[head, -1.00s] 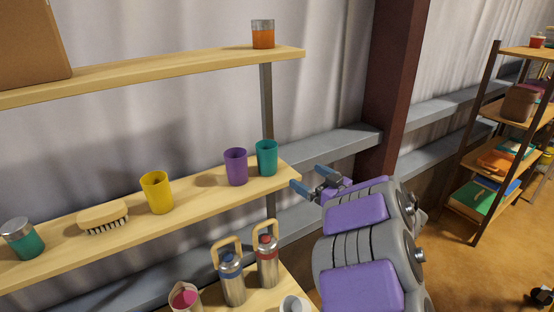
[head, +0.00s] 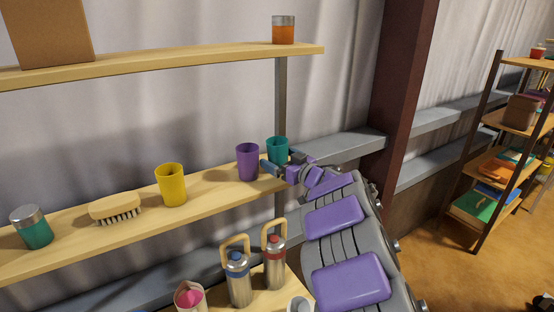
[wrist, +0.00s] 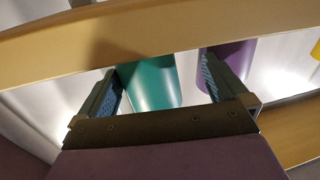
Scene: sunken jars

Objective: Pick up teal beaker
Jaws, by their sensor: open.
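The teal beaker (head: 277,147) stands upright near the right end of the middle shelf in the head view. My gripper (head: 282,162) is at its near side, open, with one finger to its lower left and the other to its right. In the wrist view the teal beaker (wrist: 152,82) shows between the two spread fingers of my gripper (wrist: 164,82). I see no grip on it. Part of the beaker is hidden by my gripper in the head view and by a wooden board in the wrist view.
The purple beaker (head: 247,162) stands close to the left, partly behind a finger in the wrist view (wrist: 232,58). A yellow cup (head: 171,185), a brush (head: 115,207) and a jar (head: 32,228) are farther left. Flasks (head: 238,280) stand below. The upper shelf (head: 180,62) is overhead.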

